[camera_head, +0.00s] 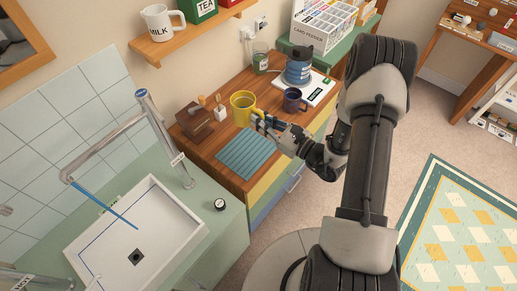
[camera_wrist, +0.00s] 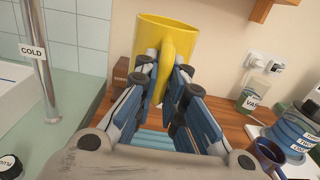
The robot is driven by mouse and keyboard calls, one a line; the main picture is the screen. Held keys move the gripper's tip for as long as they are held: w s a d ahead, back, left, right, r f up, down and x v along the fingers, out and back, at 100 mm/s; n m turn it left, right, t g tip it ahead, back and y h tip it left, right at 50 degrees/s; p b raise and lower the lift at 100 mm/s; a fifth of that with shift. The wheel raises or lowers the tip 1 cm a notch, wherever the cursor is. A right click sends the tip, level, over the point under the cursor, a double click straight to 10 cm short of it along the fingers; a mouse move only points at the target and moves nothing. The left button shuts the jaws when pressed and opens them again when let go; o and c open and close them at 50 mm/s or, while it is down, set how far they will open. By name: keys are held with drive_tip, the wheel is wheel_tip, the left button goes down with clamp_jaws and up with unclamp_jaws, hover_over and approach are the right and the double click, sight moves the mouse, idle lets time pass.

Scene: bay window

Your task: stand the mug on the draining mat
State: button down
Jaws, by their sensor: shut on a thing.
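A yellow mug (camera_head: 241,104) is in my gripper (camera_head: 262,121), above the wooden counter just behind the draining mat. In the wrist view the yellow mug (camera_wrist: 191,38) appears upright, and the gripper fingers (camera_wrist: 168,72) are closed around its handle. The blue ribbed draining mat (camera_head: 247,151) lies flat and bare on the counter, nearer the sink than the mug. It also shows in the wrist view (camera_wrist: 155,139), partly hidden below the fingers. Whether the mug's base touches anything is hard to tell.
A dark blue mug (camera_head: 293,99) and a blue kettle (camera_head: 299,68) stand to the right, with a glass jar (camera_head: 260,58) behind. A brown wooden box (camera_head: 196,122) stands left of the mug. The sink (camera_head: 137,238) and tall tap (camera_head: 165,140) are at left.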

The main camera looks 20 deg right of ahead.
wheel_tip(320, 180, down, 19)
drive_tip(key=b, duration=0.7)
drive_tip(key=shift+f, duration=0.15)
drive_tip(key=c, duration=2.1)
unclamp_jaws()
drive_tip(key=shift+f, duration=0.1)
drive_tip(key=o, duration=0.4)
